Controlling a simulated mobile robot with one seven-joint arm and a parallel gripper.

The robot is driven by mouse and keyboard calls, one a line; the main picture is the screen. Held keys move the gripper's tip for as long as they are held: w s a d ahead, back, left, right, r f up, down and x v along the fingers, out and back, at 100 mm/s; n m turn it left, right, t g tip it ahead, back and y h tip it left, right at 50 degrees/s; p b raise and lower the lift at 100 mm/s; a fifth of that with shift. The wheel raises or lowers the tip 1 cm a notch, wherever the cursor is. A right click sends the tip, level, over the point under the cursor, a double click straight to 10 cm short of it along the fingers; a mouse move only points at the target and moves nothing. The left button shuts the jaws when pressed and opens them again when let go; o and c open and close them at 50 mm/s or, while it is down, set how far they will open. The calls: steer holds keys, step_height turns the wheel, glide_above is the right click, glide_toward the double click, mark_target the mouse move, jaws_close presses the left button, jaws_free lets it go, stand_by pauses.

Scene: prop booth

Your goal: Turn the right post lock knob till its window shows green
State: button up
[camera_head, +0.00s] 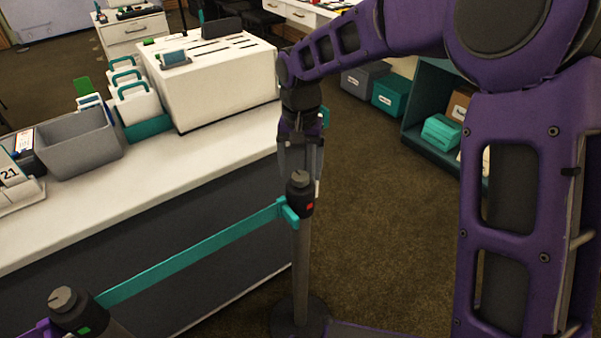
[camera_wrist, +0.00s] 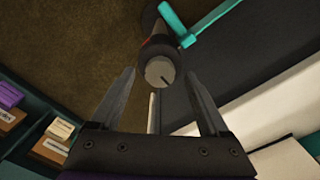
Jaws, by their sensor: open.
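The right post (camera_head: 302,255) stands upright at the end of a teal belt, with a black head and a grey lock knob (camera_head: 299,179) on top. Its window (camera_head: 309,206) shows red. In the wrist view the round knob (camera_wrist: 160,72) with a dark line mark lies ahead, between and beyond the fingertips. My gripper (camera_head: 301,184) is above the post, pointing down, open and empty; its spread fingers also show in the wrist view (camera_wrist: 158,78). I cannot tell whether a finger touches the knob.
A teal belt (camera_head: 190,255) runs to the left post (camera_head: 75,312), whose window shows green. A white-topped counter (camera_head: 110,190) stands behind the belt, with a grey bin (camera_head: 80,145) and a white slotted box (camera_head: 215,85). Carpet right of the post is clear up to shelves (camera_head: 432,135).

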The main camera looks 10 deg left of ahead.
steer(key=shift+f, duration=0.55)
jaws_close()
